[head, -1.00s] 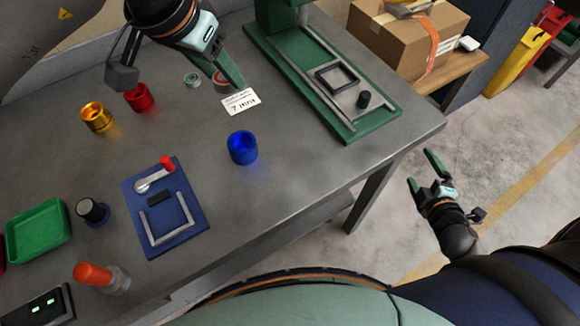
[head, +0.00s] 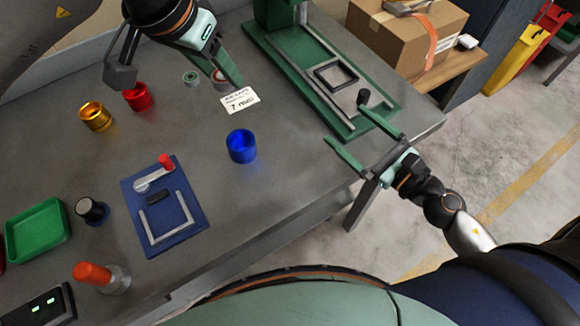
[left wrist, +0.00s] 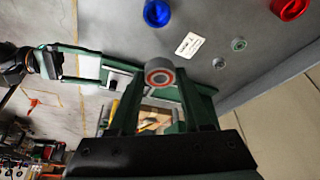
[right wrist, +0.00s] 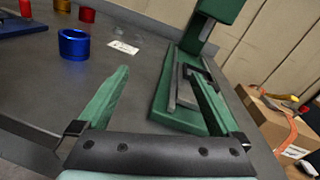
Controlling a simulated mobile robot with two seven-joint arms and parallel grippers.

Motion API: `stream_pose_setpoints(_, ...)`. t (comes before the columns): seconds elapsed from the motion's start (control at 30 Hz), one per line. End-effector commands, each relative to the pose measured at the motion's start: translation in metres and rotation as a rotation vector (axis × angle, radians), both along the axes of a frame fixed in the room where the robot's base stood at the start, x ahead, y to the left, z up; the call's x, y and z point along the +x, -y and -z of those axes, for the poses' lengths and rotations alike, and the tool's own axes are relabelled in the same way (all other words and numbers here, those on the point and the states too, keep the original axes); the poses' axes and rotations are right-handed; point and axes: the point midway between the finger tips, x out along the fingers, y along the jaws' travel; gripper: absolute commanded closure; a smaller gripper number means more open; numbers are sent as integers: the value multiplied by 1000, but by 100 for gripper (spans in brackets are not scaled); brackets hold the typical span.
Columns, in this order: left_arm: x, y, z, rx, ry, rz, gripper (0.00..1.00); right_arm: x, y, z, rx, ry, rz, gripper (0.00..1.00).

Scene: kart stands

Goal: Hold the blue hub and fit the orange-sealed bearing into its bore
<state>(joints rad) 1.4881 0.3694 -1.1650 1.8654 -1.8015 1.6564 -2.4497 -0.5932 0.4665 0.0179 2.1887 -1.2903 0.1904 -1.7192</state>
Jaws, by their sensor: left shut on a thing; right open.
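The blue hub (head: 242,147) stands upright on the grey bench, its bore facing up. It also shows in the left wrist view (left wrist: 157,12) and the right wrist view (right wrist: 73,45). My left gripper (head: 230,80) is shut on the orange-sealed bearing (left wrist: 160,76), whose ringed face shows between the fingertips. In the head view the bearing (head: 219,83) is partly hidden behind a finger. My right gripper (head: 345,122) is open and empty, at the bench's front edge right of the hub. Its spread fingers show in the right wrist view (right wrist: 156,72).
A green press (head: 350,128) stands right of the hub. A white card (head: 240,101) lies behind the hub, and a green-ringed bearing (head: 191,79) lies further back. Red (head: 138,97) and gold (head: 95,116) hubs and a blue fixture plate (head: 185,238) are to the left.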

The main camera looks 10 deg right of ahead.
Motion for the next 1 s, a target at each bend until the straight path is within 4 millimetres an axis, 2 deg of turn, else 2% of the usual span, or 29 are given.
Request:
stream_pose_setpoints(0.03,0,0,0,-1,1,0,100,-5,-24,10,49,-25,-42,0)
stream_pose_setpoints(0.1,0,0,0,-1,1,0,100,-14,-56,19,105,-53,-103,0)
stream_pose_setpoints(0.2,0,0,0,-1,1,0,100,-24,-93,26,169,-79,-175,0)
stream_pose_setpoints(0.3,0,0,0,-1,1,0,100,-33,-117,28,209,-94,-226,0)
stream_pose_setpoints(0.43,0,0,0,-1,1,0,100,-37,-134,29,234,-101,-259,0)
stream_pose_setpoints(0.57,0,0,0,-1,1,0,100,-32,-142,29,237,-102,-266,0)
stream_pose_setpoints(1.0,0,0,0,-1,1,0,100,17,-182,28,241,-100,-261,0)
